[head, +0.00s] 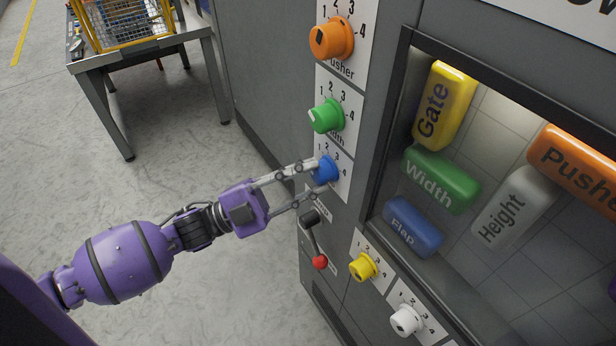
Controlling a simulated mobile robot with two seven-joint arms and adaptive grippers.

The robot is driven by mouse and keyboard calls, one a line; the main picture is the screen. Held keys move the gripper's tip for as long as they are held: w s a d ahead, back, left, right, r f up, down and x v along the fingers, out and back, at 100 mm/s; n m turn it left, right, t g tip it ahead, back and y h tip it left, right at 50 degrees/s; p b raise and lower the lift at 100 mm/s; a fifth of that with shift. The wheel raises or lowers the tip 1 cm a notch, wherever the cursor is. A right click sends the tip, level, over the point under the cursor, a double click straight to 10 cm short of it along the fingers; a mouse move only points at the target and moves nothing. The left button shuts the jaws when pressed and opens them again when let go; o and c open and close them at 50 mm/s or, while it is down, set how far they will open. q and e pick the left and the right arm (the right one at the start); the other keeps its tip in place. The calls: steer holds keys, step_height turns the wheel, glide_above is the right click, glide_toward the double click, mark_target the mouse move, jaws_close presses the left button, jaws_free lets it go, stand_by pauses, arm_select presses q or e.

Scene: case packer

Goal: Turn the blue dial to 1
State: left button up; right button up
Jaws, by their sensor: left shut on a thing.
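The blue dial (326,171) sits on the grey machine panel, below the green dial. Its white label carries the numbers 1 to 4, with 1 at the upper left and 4 at the lower right. My left gripper (322,178) is shut on the blue dial, one finger above and one below it. The dial's pointer cannot be made out clearly, so I cannot tell which number it faces. My right gripper is not in view.
An orange dial (332,38) and a green dial (327,116) are above. A red-knobbed lever (319,262), a yellow dial (362,266) and a white dial (406,320) are below. A window (385,150) shows labelled blocks. A table (150,50) stands behind; the floor at left is clear.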

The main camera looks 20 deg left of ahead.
arm_select(q)
steer(key=shift+s+d+f, duration=0.1)
steer(key=shift+s+f, duration=0.1)
steer(key=shift+f, duration=0.2)
steer(key=o, duration=1)
steer(key=shift+c, duration=0.2)
steer(key=shift+o, duration=0.3)
steer(key=shift+d+r, duration=0.1)
steer(key=shift+r, duration=0.05)
steer(key=shift+r, duration=0.1)
steer(key=v, duration=1.2)
